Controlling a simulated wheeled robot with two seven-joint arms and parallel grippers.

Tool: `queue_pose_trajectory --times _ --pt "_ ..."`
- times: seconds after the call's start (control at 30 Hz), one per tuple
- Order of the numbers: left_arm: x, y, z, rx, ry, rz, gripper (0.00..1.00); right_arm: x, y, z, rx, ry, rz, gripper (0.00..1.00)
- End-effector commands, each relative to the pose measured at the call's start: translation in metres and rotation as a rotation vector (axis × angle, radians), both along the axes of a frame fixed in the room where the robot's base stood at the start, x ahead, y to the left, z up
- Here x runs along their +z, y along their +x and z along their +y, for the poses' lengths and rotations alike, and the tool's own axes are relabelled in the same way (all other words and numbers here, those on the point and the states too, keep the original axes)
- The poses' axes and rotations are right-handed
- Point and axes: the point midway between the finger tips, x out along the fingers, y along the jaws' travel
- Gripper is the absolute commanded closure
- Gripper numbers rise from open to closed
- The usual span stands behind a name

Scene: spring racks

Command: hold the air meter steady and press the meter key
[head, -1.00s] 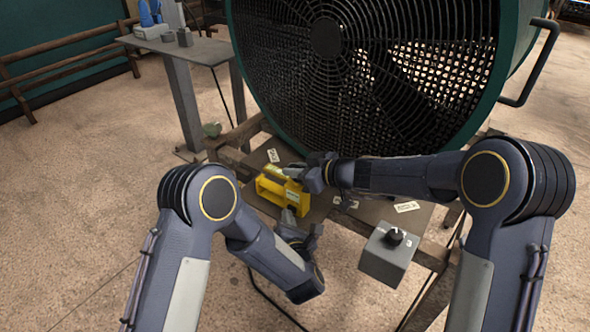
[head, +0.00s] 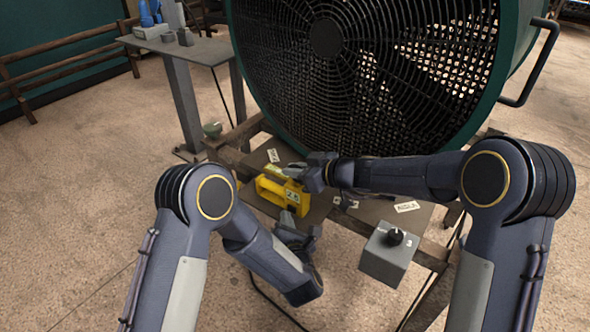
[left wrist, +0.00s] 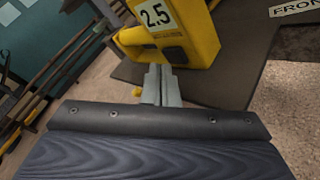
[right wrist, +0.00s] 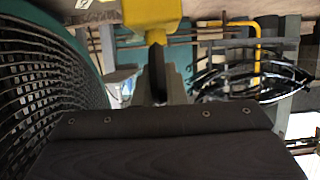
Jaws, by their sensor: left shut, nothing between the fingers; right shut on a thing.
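The yellow air meter (head: 268,189) sits on the low table in front of the big fan. Its front, with a "2.5" readout (left wrist: 156,14), shows in the left wrist view. A dark key (left wrist: 175,55) is below the readout. My left gripper (head: 290,215) is shut and empty, its fingertips (left wrist: 160,72) close in front of the meter's lower front beside the key. I cannot tell whether they touch it. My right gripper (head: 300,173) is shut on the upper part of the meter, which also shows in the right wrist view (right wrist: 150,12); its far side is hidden.
The caged fan (head: 325,40) stands close behind the table (head: 335,208). A grey box with a black knob (head: 388,252) is at the table's right front. Small label cards (head: 407,207) lie on the table. A side table (head: 205,52) stands at the back left.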

Motion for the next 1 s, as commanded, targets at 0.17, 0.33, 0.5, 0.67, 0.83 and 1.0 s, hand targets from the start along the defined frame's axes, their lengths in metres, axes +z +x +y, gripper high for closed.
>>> queue_pose_trajectory --times 0.17,0.33,0.5,0.67,0.83,1.0 --pt "0.0 0.0 0.0 0.0 0.0 0.0 1.0 0.0 0.0 0.0 0.001 0.001 0.0 1.0" --pt "0.0 -0.007 0.005 0.0 0.002 0.001 1.0 0.0 0.0 0.0 0.0 0.001 -0.001 1.0" --pt "0.0 -0.021 0.016 0.001 0.001 0.002 1.0 0.0 0.0 0.0 0.0 0.001 -0.001 1.0" --pt "0.0 -0.034 0.025 0.001 0.001 0.002 1.0 0.0 0.0 0.0 0.0 0.001 -0.001 1.0" --pt "0.0 -0.045 0.033 0.0 0.001 0.001 1.0 0.0 0.0 0.0 0.0 0.001 -0.001 1.0" --pt "0.0 -0.049 0.036 0.001 0.0 -0.001 1.0 0.0 0.0 0.0 0.0 0.001 -0.001 1.0"
